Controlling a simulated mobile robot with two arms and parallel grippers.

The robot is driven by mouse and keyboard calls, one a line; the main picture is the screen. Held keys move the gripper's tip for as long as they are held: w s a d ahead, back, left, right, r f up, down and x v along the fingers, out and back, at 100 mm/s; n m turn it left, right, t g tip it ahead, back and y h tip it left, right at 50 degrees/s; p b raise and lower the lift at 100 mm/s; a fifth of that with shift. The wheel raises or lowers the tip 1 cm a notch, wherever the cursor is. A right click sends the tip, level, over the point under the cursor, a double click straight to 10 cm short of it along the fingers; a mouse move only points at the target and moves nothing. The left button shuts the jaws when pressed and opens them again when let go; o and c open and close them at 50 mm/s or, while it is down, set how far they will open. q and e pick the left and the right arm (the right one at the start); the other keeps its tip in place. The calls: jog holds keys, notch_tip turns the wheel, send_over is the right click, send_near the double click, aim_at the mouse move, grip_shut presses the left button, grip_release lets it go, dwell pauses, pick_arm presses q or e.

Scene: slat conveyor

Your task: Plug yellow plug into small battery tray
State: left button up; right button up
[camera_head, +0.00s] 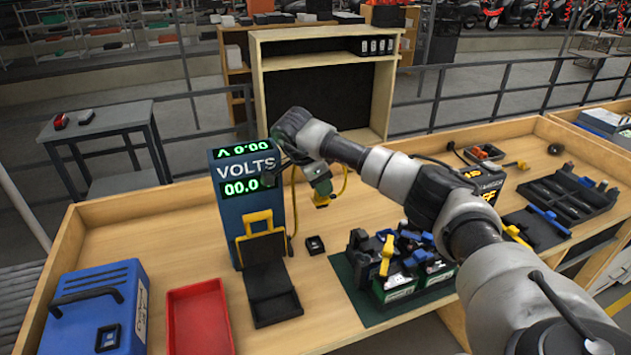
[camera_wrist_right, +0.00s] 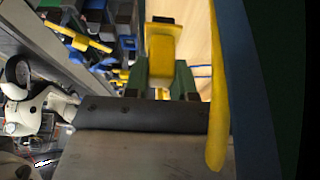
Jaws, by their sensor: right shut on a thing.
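In the right wrist view the yellow plug (camera_wrist_right: 162,55) sits between the green fingers (camera_wrist_right: 162,82). A yellow cable (camera_head: 346,180) loops beside the gripper. Black holders with batteries (camera_head: 398,290) stand on a dark green mat (camera_head: 345,270), below and right of the gripper. A small black socket-like block (camera_head: 315,245) lies on the bench below the plug. I cannot tell which piece is the small battery tray. My left gripper is out of view.
The VOLTS meter (camera_head: 228,200) stands left of the gripper, with a black tray (camera_head: 272,310) in front. A red tray (camera_head: 200,315) and a blue case (camera_head: 100,310) are further left. A black tray (camera_head: 575,215) lies at right. Bare wood (camera_head: 325,285) lies left of the mat.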

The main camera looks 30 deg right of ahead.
jog(key=s+d+p, duration=0.1)
jog(key=s+d, duration=0.9)
jog(key=d, duration=0.4)
jog(key=shift+p, duration=0.35)
jog(key=shift+s+p, duration=0.3)
jog(key=shift+s, duration=0.05)
jog(key=shift+f+b, duration=2.5)
jog(key=shift+f, duration=1.75)
jog(key=shift+f+b, duration=0.65)
jog(key=shift+f, duration=0.4)
